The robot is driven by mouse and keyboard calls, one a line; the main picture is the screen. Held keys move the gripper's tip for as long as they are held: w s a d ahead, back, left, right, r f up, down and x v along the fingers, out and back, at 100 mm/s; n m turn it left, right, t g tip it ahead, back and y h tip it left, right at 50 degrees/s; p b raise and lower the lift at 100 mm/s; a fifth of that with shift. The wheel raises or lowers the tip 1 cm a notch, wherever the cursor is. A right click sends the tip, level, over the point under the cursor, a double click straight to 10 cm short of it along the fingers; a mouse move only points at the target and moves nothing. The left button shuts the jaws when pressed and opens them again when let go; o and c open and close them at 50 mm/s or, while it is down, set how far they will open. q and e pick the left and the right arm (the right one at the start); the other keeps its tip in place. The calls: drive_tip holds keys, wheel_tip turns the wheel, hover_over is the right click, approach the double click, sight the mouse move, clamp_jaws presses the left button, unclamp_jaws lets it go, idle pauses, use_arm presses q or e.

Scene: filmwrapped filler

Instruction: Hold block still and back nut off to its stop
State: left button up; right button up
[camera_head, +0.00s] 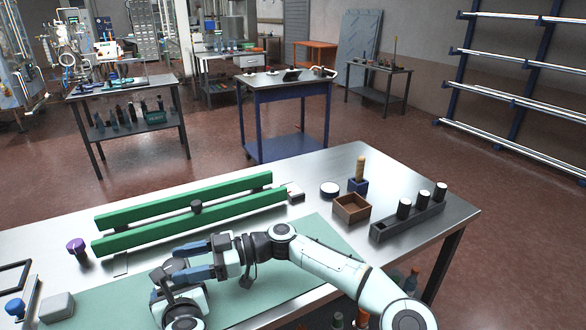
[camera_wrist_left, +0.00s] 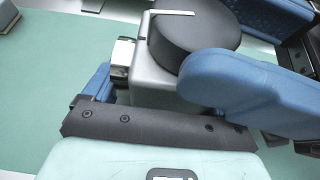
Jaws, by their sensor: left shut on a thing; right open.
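A grey block (camera_wrist_left: 150,82) with a broad, round black nut (camera_wrist_left: 195,38) shows in the left wrist view. A white line marks the nut's top. My left gripper (camera_wrist_left: 148,88) is shut on the block, a blue finger on either side; one finger covers part of the nut.
Two long green rails (camera_head: 180,207) lie behind the grippers on the metal table (camera_head: 400,172). A purple knob (camera_head: 76,246), a grey box (camera_head: 59,307), a brown wooden box (camera_head: 351,209) and a dark rack (camera_head: 385,232) stand around. The green mat (camera_head: 318,238) is mostly clear.

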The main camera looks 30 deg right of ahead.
drive_tip(key=s+d, duration=0.1)
drive_tip(key=d, duration=0.8)
drive_tip(key=s+d+r+m+t+h, duration=0.2)
drive_tip(key=d+r+m+t+h, duration=1)
drive_tip(key=r, duration=0.6)
drive_tip(key=shift+s+d+t+h, duration=0.25)
drive_tip(key=shift+d+t+h, duration=0.15)
drive_tip(key=shift+d+h, duration=0.7)
drive_tip(key=shift+a, duration=0.15)
